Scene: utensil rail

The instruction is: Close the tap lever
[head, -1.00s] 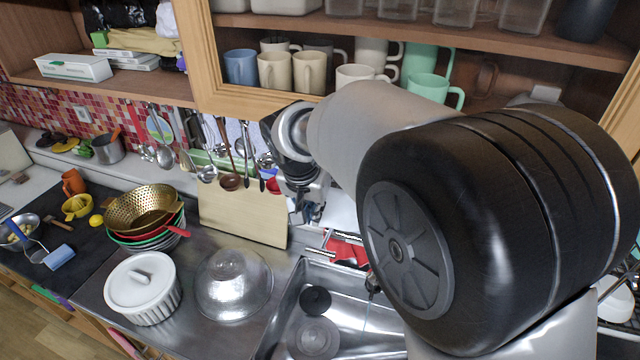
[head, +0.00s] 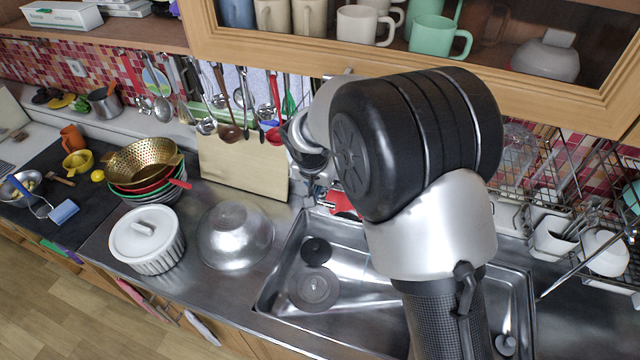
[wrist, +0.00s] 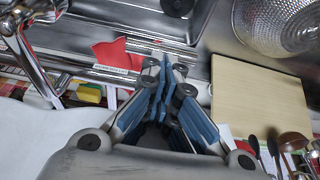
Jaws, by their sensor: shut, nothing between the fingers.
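The chrome tap (wrist: 32,55) shows at the upper left of the wrist view as a long shiny tube with a thicker body at the frame's top edge. I cannot tell for sure which part is its lever. My gripper (wrist: 166,66) is shut and empty, with its blue-padded fingers together. It is to the right of the tap in the wrist view and apart from it, near the back edge of the sink. In the head view my own arm hides most of the tap and the gripper.
A red cloth (wrist: 114,55) lies between tap and fingers in the wrist view. A cutting board (head: 240,160) leans under hanging utensils (head: 235,110). A dish rack (head: 570,215) stands right.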

